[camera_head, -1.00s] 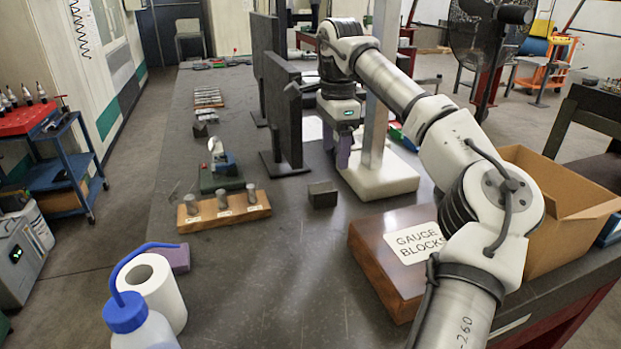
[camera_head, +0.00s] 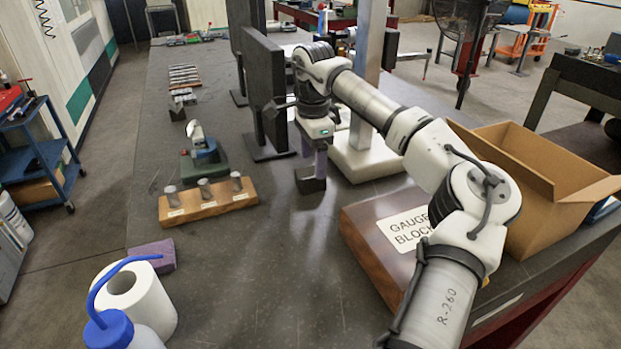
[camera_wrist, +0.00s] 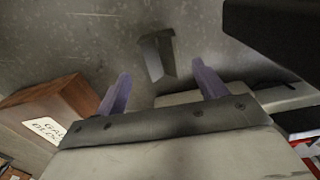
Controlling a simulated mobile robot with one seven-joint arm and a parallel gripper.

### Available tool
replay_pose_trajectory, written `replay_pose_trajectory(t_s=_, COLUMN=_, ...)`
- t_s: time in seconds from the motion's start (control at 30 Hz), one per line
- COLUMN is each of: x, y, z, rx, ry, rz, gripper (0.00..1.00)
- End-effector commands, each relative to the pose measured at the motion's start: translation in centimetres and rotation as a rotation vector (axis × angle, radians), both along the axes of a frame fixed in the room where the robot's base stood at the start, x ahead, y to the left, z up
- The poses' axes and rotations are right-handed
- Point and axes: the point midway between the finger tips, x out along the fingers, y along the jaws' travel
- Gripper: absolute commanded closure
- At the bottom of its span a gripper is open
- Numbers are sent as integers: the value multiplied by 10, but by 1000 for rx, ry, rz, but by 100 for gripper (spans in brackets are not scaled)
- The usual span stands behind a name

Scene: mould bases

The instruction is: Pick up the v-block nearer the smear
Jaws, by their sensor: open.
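A dark grey v-block (camera_head: 310,184) stands on the dark bench top, left of the white-based stand. My gripper (camera_head: 315,158) is above it, pointing down, and its purple fingers overlap the block's upper part in the head view. In the wrist view the v-block (camera_wrist: 158,57) lies ahead of and between the spread fingertips (camera_wrist: 162,80), apart from both. My gripper is open and empty. Another small dark block (camera_head: 177,113), possibly a second v-block, sits farther back on the left. I cannot clearly make out the smear.
Upright black plates (camera_head: 265,95) stand just left of and behind my gripper. The white-based stand (camera_head: 375,160) is close on the right. The wooden gauge block box (camera_head: 365,245) and an open cardboard box (camera_head: 545,190) lie nearer right. The bench front-centre is clear.

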Motion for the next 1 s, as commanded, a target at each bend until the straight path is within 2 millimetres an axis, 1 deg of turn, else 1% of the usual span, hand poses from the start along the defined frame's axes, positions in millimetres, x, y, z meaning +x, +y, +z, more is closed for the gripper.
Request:
replay_pose_trajectory(t_s=0.17, x=-1, y=6, z=-24, rx=2, ry=5, rz=2, gripper=29)
replay_pose_trajectory(t_s=0.2, x=-1, y=5, z=-31, rx=2, ry=4, rz=1, gripper=29)
replay_pose_trajectory(t_s=0.3, x=-1, y=5, z=-42, rx=2, ry=3, rz=1, gripper=29)
replay_pose_trajectory(t_s=0.4, x=-1, y=5, z=-46, rx=2, ry=1, rz=1, gripper=29)
replay_pose_trajectory(t_s=0.57, x=-1, y=5, z=-47, rx=1, ry=0, rz=1, gripper=29)
replay_pose_trajectory(t_s=0.6, x=-1, y=5, z=-47, rx=1, ry=0, rz=1, gripper=30)
replay_pose_trajectory(t_s=1.0, x=0, y=5, z=-46, rx=1, ry=0, rz=1, gripper=83)
